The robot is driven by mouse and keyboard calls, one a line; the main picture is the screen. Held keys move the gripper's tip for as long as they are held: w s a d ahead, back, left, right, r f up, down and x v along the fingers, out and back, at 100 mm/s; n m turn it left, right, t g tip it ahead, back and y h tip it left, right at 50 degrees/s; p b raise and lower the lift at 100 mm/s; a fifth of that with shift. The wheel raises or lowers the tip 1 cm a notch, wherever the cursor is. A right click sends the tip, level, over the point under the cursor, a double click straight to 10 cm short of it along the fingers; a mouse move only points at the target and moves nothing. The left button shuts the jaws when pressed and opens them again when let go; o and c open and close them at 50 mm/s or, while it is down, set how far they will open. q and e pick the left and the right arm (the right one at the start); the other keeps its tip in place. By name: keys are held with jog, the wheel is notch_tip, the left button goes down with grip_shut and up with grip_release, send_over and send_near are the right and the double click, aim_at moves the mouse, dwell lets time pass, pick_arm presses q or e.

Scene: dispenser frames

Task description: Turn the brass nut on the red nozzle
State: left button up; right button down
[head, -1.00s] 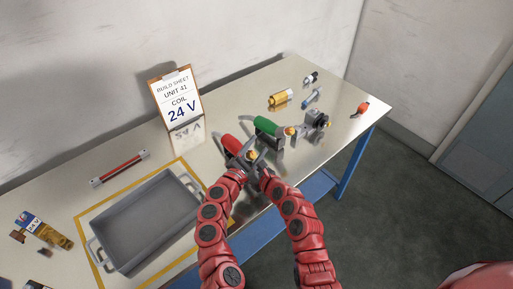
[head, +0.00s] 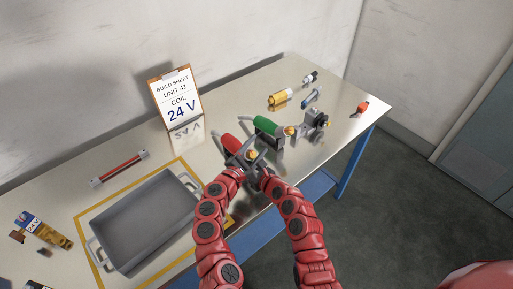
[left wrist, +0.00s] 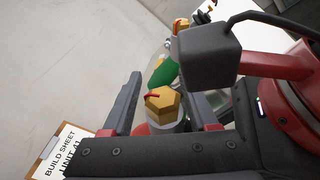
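The red nozzle (head: 231,142) lies on the table beside a green one, its near end hidden behind my grippers. The brass nut (head: 251,155) shows at that near end. In the left wrist view the nut (left wrist: 163,102) is a six-sided brass piece with a red mark on top, above a pale collar. My left gripper (head: 243,158) has one finger on each side of the nut, with narrow gaps visible in the left wrist view. My right gripper (head: 264,173) is close beside it; its fingertips are not clear. Its dark block (left wrist: 207,55) seems to stand close in the left wrist view.
A green nozzle (head: 266,125) with a brass end and a grey fitting (head: 315,121) stand just right. A grey tray (head: 189,183) is at left. A build sheet (head: 176,103) stands behind. Yellow, blue and orange parts lie at the far right.

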pick_arm(q)
jog(key=shift+o, duration=0.2)
pick_arm(e)
jog(key=shift+f, duration=0.1)
pick_arm(q)
jog(key=v, duration=1.2)
jog(key=shift+f, duration=0.1)
pick_arm(e)
jog(key=shift+c, duration=1.2)
grip_release()
jog(key=shift+s, duration=0.1)
